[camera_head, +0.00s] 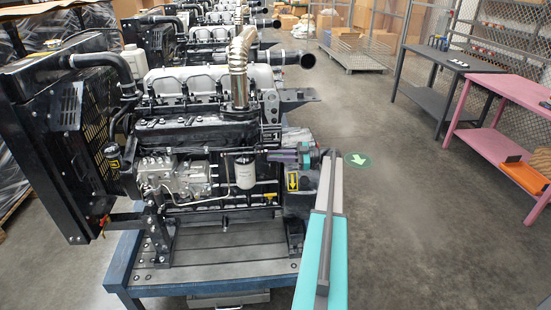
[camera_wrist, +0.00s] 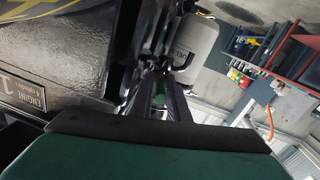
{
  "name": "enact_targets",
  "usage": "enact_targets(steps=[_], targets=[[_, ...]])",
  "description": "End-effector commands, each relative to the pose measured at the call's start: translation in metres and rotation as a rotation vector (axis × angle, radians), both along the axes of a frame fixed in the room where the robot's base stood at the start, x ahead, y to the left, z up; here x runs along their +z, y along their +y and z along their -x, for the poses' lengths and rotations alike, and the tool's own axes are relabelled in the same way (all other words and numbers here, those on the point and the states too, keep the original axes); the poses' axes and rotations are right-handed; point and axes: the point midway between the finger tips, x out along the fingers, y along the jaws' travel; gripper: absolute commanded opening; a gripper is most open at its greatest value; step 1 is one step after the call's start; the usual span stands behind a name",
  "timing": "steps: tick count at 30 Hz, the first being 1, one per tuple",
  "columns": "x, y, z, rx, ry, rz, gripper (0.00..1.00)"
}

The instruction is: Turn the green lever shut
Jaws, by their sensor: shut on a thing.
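My gripper (camera_head: 268,154) reaches in from the right at the side of the engine (camera_head: 205,130), just right of the white filter. In the wrist view its two dark fingers (camera_wrist: 160,92) close around a small green piece, which looks like the green lever (camera_wrist: 159,98). Only a sliver of the lever shows between the fingers; its angle cannot be told. In the head view the lever is hidden by the gripper and engine parts.
The white filter (camera_head: 245,172) hangs close to my fingers. A yellow label with an arrow (camera_head: 292,181) is below my gripper. The engine stands on a blue-framed bench (camera_head: 215,287). Open floor (camera_head: 410,200) lies right, before a pink table (camera_head: 500,95).

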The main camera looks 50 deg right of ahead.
Motion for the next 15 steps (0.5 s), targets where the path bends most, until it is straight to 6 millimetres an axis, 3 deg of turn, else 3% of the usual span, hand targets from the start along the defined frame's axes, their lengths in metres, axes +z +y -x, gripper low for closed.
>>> enact_targets(steps=[8,9,10,15], targets=[[0.0016,-0.0018,0.0000,-0.004,-0.003,0.001,0.00],[0.0015,-0.0017,0.0000,-0.004,-0.003,0.001,0.21],[0.0015,-0.0017,0.0000,-0.004,-0.003,0.002,0.27],[0.0010,-0.0008,-0.0002,-0.002,-0.002,0.001,0.29]])
